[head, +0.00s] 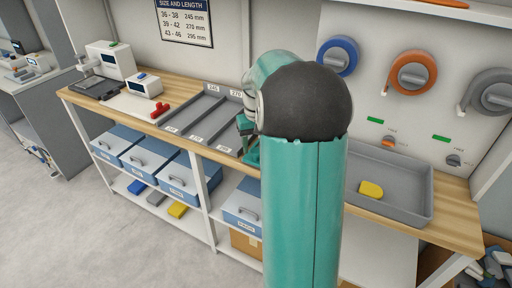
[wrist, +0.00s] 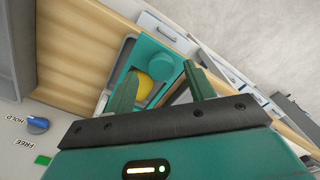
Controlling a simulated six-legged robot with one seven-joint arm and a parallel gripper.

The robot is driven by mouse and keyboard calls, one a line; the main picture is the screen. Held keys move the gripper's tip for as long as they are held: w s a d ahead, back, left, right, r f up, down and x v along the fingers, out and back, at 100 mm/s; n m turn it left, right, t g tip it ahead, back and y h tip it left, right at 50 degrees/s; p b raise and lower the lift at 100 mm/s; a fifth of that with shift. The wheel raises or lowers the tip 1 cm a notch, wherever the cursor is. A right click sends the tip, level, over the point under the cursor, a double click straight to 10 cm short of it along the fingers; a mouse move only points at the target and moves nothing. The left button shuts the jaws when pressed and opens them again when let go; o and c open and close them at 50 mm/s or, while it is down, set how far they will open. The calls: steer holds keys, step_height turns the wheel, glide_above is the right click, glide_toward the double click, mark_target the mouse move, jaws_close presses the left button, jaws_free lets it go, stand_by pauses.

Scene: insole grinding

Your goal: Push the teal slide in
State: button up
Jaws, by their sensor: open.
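The teal slide (wrist: 148,47) shows in the wrist view, beyond my fingers, set beside a grey edge on the wooden bench. It has a round teal knob-like end (wrist: 164,68), and a yellow piece (wrist: 145,88) lies at it, partly hidden by my left finger. My gripper (wrist: 161,72) is open, its two fingers spread on either side of the slide's near part; I cannot tell whether they touch it. In the head view a bit of teal (head: 252,152) shows at the bench's front edge below my gripper, mostly hidden by my arm.
A grey sorting tray (head: 192,112) lies left of my gripper, with a red clamp-like piece (head: 160,109) beside it. A grey tray (head: 412,207) holding a yellow block (head: 371,189) is at the right. Blue drawers (head: 152,157) are below the bench.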

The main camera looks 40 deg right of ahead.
steer(key=shift+f, duration=0.85)
jaws_close()
steer(key=shift+w+d, duration=0.45)
steer(key=shift+d, duration=0.75)
steer(key=shift+w+d, duration=0.5)
steer(key=shift+d, duration=0.7)
steer(key=shift+w+d, duration=0.45)
steer(key=shift+d, duration=0.75)
jaws_free()
steer(key=shift+a, duration=0.1)
steer(key=shift+r, duration=0.1)
step_height(320, 180, up, 14)
